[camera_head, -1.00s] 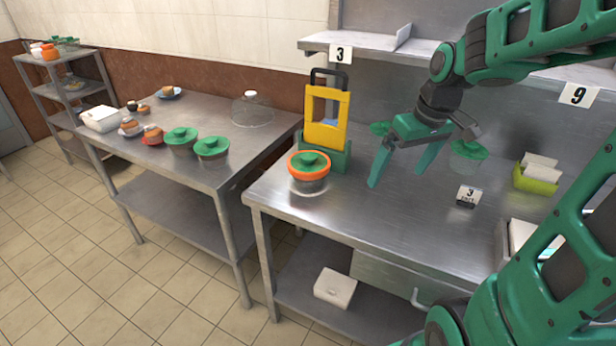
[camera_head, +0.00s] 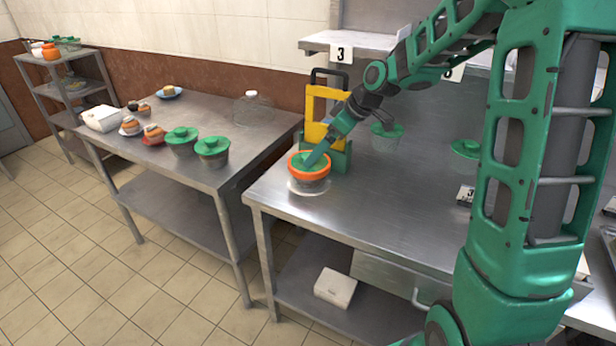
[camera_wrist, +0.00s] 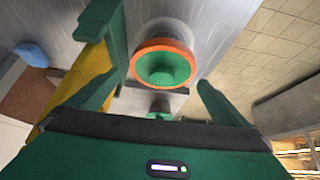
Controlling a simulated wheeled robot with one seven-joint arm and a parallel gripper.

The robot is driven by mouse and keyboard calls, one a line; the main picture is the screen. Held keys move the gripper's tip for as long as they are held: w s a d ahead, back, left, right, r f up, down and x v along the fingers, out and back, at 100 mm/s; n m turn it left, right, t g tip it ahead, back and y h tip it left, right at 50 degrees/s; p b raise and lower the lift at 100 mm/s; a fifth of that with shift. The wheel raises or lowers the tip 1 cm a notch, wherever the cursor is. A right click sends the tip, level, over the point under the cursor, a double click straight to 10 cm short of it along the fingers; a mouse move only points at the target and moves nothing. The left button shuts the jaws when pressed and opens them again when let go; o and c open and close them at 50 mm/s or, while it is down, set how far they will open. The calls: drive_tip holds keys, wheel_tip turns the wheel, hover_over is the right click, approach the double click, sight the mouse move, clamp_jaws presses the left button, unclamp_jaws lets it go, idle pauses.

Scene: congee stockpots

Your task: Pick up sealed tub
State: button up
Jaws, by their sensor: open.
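The tub with an orange ring around its green lid (camera_head: 309,179) stands upright near the left edge of the steel table. I take it as the sealed tub. In the wrist view, the tub (camera_wrist: 163,65) appears ahead, between my fingers and beyond them. In the wrist view, my gripper (camera_wrist: 160,84) is open and empty. I cannot tell whether a finger touches the tub.
A yellow and green caddy (camera_head: 338,157) with a dark handle stands close behind the tub. Other green-lidded tubs stand on the left table (camera_head: 212,152) and further right (camera_head: 466,149). The steel table's front middle (camera_head: 380,215) is clear.

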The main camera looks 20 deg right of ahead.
sight(309, 173)
drive_tip(key=shift+x, duration=2.9)
drive_tip(key=shift+s+a, duration=0.15)
drive_tip(key=shift+c, duration=0.3)
drive_tip(key=c, duration=1.3)
drive_tip(key=shift+r, duration=0.1)
